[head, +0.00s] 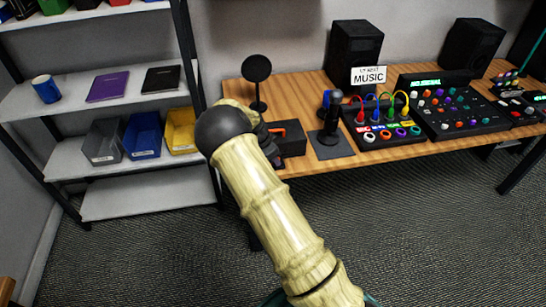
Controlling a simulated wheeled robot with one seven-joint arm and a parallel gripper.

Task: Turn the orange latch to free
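A small orange part (279,132), which may be the latch, shows on a black box (292,140) near the left front of the wooden table. It is too small and too covered to tell how it is turned. My pale, bamboo-like arm reaches up from the bottom, with a dark round joint in front of the table's left end. Dark parts at the end of my arm, likely my gripper (268,147), show just left of the black box. The fingertips cannot be made out, nor whether they touch the orange part.
The wooden table (237,90) holds a dark round-headed stand (257,80), a black stand on a pad (329,130), a cable panel (384,125), a mixer (450,107) and speakers (354,50). A shelf (120,170) with bins stands left. Carpet (420,230) is clear at right.

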